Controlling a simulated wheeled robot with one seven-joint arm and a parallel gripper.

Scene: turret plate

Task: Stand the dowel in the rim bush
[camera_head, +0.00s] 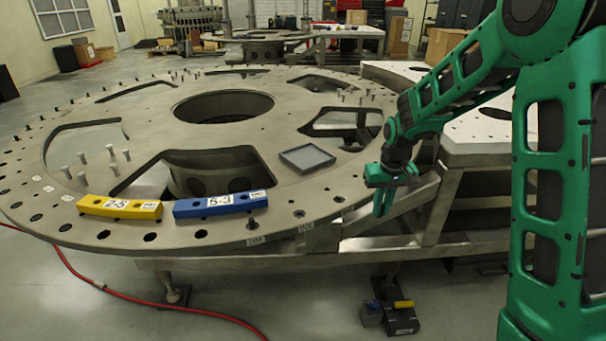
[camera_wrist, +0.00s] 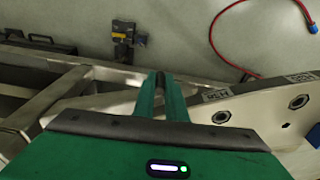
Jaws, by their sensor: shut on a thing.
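My gripper (camera_head: 383,205) hangs fingers-down at the right edge of the round turret plate (camera_head: 215,218), in front of the steel frame. In the wrist view its green fingers (camera_wrist: 160,88) are close together, with a small dark thing (camera_wrist: 160,78) between their tips. I take this to be the dowel; its length and lower end are hidden. The plate's rim has bushed holes. In the wrist view two of them (camera_wrist: 298,102) (camera_wrist: 221,117) lie to the right of the fingers, near printed labels. Which bush the task means I cannot tell.
A yellow block (camera_head: 120,207) and a blue block (camera_head: 220,204) lie along the near rim. A grey square tray (camera_head: 307,158) sits on the plate. Several pale pegs (camera_head: 82,158) stand at the left. A red hose (camera_head: 150,302) runs along the floor.

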